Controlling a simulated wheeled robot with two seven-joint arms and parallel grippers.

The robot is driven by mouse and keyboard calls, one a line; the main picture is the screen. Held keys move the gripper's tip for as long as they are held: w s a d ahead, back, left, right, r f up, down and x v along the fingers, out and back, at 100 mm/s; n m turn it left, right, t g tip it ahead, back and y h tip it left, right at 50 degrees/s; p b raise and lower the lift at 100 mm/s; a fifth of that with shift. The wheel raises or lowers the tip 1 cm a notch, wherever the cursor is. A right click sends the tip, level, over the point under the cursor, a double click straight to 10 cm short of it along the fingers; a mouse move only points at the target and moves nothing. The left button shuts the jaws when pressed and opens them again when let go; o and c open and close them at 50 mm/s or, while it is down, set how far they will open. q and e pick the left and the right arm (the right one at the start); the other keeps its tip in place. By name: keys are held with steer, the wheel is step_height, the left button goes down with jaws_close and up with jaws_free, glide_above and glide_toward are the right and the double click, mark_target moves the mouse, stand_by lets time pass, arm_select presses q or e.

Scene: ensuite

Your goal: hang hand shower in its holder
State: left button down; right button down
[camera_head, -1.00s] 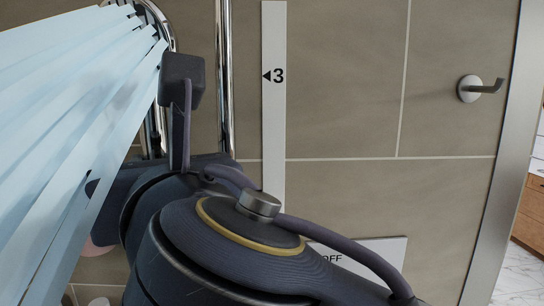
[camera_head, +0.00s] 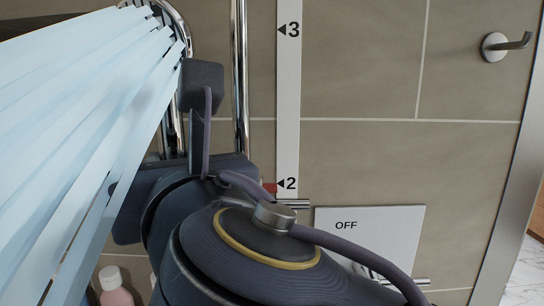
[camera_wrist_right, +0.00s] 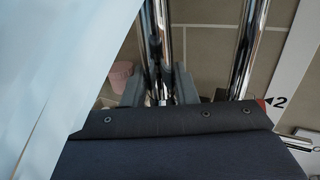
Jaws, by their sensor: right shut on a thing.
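The hand shower (camera_head: 172,14) has a curved chrome neck and handle at the upper left of the head view. Pale blue strips, apparently water, fan out from its head towards the lower left. In the wrist view, my right gripper (camera_wrist_right: 158,90) is shut on the chrome handle (camera_wrist_right: 155,40), with grey fingers on either side. A vertical chrome rail (camera_head: 240,75) stands just right of the handle; it also shows in the wrist view (camera_wrist_right: 246,50). A small red piece (camera_head: 270,187) shows beside mark 2. The holder itself cannot be made out; my gripper hides part of the rail. My left gripper is not in view.
A white strip (camera_head: 289,100) with marks 2 and 3 runs beside the rail. An OFF plate (camera_head: 385,228) is at lower right, with chrome parts near it. A wall hook (camera_head: 496,46) is at upper right. A pink bottle (camera_head: 115,290) stands at lower left.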

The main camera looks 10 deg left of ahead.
stand_by(0.3)
steer(key=c, duration=1.1)
jaws_free()
steer(key=shift+f, duration=0.15)
